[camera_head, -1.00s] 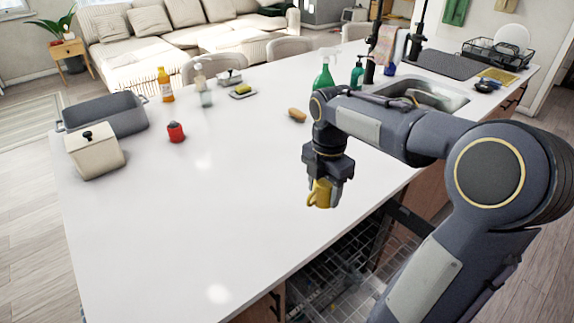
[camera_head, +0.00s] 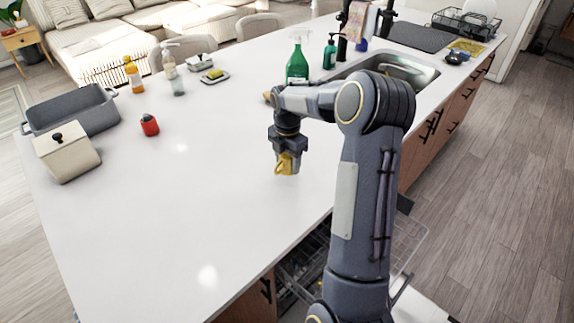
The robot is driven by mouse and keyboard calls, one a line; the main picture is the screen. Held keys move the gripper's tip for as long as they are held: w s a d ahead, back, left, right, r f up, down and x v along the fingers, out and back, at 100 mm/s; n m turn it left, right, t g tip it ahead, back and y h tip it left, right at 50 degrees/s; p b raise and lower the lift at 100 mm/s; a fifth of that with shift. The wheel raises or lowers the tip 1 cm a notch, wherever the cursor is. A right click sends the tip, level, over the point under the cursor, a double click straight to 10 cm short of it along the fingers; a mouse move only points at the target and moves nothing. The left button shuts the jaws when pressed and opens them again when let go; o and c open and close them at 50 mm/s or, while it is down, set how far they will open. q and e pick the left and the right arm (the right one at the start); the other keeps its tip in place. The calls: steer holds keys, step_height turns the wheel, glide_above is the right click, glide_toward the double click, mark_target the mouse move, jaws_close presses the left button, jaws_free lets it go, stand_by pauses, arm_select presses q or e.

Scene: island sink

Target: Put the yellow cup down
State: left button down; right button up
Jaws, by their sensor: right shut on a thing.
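The yellow cup (camera_head: 286,165) is in my right gripper (camera_head: 287,153), which points down over the white island counter (camera_head: 190,215). The gripper is shut on the cup. The cup looks upright, with its handle toward the left. It is over or on the counter, inward from the right edge; I cannot tell whether its base touches the surface. My left gripper is not in view.
A red can-like item (camera_head: 149,126), a cream lidded pot (camera_head: 68,152) and a grey pan (camera_head: 75,112) stand at the left. A green spray bottle (camera_head: 297,63) and the sink (camera_head: 400,68) are behind my arm. An open dishwasher rack (camera_head: 300,272) is below the edge. The counter's middle is clear.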

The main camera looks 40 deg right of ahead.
mark_target(287, 177)
steer(key=shift+w+d+f, duration=0.2)
steer(key=shift+w+f, duration=0.1)
steer(key=shift+f, duration=0.1)
steer(key=shift+f+p, duration=0.3)
steer(key=shift+f, duration=1.3)
steer(key=shift+f, duration=0.2)
steer(key=o, duration=1)
steer(key=shift+r, duration=0.15)
